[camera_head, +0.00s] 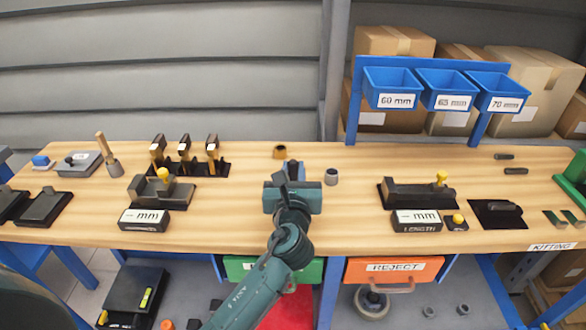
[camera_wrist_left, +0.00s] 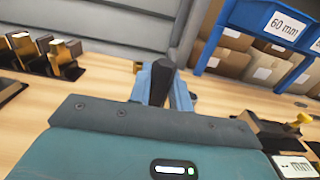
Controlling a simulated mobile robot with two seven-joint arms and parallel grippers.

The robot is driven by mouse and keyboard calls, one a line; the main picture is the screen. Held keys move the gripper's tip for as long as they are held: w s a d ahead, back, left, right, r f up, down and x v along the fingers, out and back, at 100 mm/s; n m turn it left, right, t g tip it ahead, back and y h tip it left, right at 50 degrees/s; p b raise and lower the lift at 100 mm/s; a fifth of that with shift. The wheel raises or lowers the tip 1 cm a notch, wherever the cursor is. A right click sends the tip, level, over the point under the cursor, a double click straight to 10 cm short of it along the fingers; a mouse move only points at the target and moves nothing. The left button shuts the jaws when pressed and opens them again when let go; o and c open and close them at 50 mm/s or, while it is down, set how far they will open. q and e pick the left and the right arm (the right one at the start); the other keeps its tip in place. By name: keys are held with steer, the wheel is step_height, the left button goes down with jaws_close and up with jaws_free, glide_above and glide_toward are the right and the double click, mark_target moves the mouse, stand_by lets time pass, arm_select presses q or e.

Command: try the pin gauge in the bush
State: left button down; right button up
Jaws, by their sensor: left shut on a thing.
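My left gripper (camera_head: 293,178) is over the middle of the bench, seen from behind. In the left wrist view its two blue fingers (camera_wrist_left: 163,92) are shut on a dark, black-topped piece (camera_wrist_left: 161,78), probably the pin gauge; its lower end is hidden. A short grey ring with a dark hole (camera_head: 331,176), which looks like the bush, stands on the bench just right of the gripper, apart from it. A small brass-coloured block (camera_head: 279,152) with a dark top sits behind the gripper; it also shows in the left wrist view (camera_wrist_left: 138,66). My right gripper is not in view.
Left of the gripper stand a rack of gold-and-black gauges (camera_head: 184,168) and a dark fixture with an mm display (camera_head: 143,219). To the right is a LENGTH fixture (camera_head: 416,220). Blue bins (camera_head: 390,88) hang behind. The wood around the grey ring is clear.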

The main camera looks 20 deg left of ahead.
arm_select(q)
steer(key=shift+f+b, duration=0.4)
steer(key=shift+f, duration=0.35)
stand_by(1.4)
steer(key=c, duration=1.2)
jaws_free()
